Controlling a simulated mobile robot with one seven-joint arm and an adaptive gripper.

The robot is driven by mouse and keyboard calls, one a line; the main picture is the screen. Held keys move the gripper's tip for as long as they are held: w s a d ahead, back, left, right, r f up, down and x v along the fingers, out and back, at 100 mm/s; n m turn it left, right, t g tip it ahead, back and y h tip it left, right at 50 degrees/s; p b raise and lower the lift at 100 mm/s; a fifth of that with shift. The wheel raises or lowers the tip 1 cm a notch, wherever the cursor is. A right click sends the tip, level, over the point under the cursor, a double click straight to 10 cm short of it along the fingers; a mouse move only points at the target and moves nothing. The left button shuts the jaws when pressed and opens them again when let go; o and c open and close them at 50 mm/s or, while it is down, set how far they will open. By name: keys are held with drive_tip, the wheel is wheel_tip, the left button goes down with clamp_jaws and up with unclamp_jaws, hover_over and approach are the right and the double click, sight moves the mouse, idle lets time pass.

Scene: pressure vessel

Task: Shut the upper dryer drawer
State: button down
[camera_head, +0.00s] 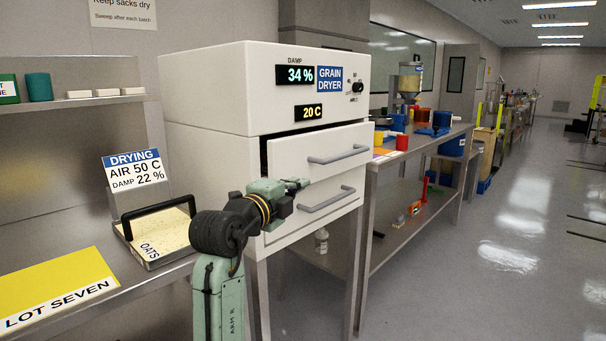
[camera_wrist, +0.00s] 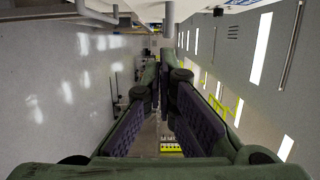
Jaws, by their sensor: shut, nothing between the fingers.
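The white grain dryer (camera_head: 220,85) stands at the middle of the head view. Its upper drawer (camera_head: 290,150) sticks out a little, with a dark gap along its left edge. The upper drawer has a grey bar handle (camera_head: 338,156). The lower drawer (camera_head: 290,226) with its own handle (camera_head: 327,200) is below. My gripper (camera_head: 302,184) is in front of the dryer, by the left part of the drawer fronts and below left of the upper handle. Whether it touches a drawer I cannot tell. In the wrist view the fingers (camera_wrist: 167,62) come together with nothing seen between them.
A bench at left holds a tray of oats (camera_head: 160,238), a drying sign (camera_head: 134,170) and a yellow lot board (camera_head: 55,290). A steel table (camera_head: 400,155) with cups and bins stands right of the dryer. The grey floor (camera_head: 480,260) at right is open.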

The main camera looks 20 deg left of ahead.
sight(300, 170)
drive_tip(key=w+a+p, duration=0.1)
drive_tip(key=w+p, duration=0.2)
drive_tip(key=w+a+p, duration=0.1)
drive_tip(key=w+p, duration=0.2)
drive_tip(key=w+a+p, duration=0.1)
drive_tip(key=w+p, duration=0.2)
drive_tip(key=p, duration=0.1)
drive_tip(key=shift+w+a+r, duration=0.1)
drive_tip(key=shift+r, duration=0.3)
drive_tip(key=shift+f, duration=0.1)
